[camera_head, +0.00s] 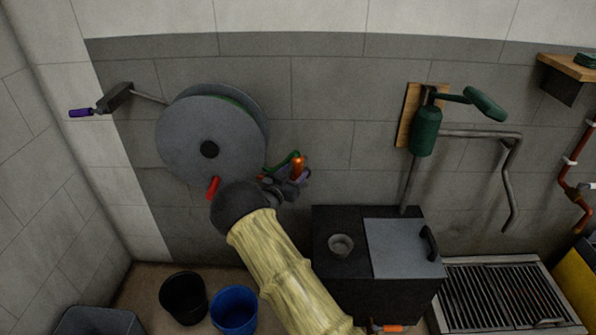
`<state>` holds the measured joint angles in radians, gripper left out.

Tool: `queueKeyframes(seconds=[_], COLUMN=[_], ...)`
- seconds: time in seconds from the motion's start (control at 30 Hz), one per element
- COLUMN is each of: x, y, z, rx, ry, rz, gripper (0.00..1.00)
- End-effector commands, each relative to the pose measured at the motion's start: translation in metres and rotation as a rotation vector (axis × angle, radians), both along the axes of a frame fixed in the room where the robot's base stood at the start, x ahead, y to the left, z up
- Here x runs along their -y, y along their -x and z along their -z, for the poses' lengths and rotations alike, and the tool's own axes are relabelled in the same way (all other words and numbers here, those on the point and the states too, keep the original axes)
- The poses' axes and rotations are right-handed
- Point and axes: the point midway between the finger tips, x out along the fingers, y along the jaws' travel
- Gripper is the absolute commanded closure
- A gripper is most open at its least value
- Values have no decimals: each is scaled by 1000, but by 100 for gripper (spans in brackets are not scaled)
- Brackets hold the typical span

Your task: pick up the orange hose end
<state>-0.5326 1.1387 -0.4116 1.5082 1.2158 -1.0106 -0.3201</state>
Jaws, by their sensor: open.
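The orange hose end (297,167) hangs at the end of a short green hose (277,163), just right of the grey hose reel (196,140) on the wall. My gripper (289,181) is open and is at the hose end, its dark grey parts just below and around it. I cannot tell whether the hose end lies between the fingers or only in front of or behind them. My arm in a cream sleeve comes up from the bottom and hides part of the area below the reel.
A red handle (212,187) is at the reel's lower edge. A black box (333,267) with a cup (340,245) stands right of my arm. A black bucket (183,298) and a blue bucket (234,311) stand left. A green hand pump (425,131) is on the wall.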

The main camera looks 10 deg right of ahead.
Motion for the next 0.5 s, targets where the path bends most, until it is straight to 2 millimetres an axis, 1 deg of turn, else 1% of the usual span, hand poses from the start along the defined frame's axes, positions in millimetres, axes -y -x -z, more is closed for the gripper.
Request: queueKeyframes(seconds=[0.1, 0.2, 0.3, 0.5], x=[10, 17, 19, 20], y=[-16, -26, -30, -31], z=[-2, -2, -2, -2], rx=[3, 2, 1, 0], ry=[1, 0, 0, 0], rz=[-1, -2, -4, -4], gripper=[46, 46, 46, 46])
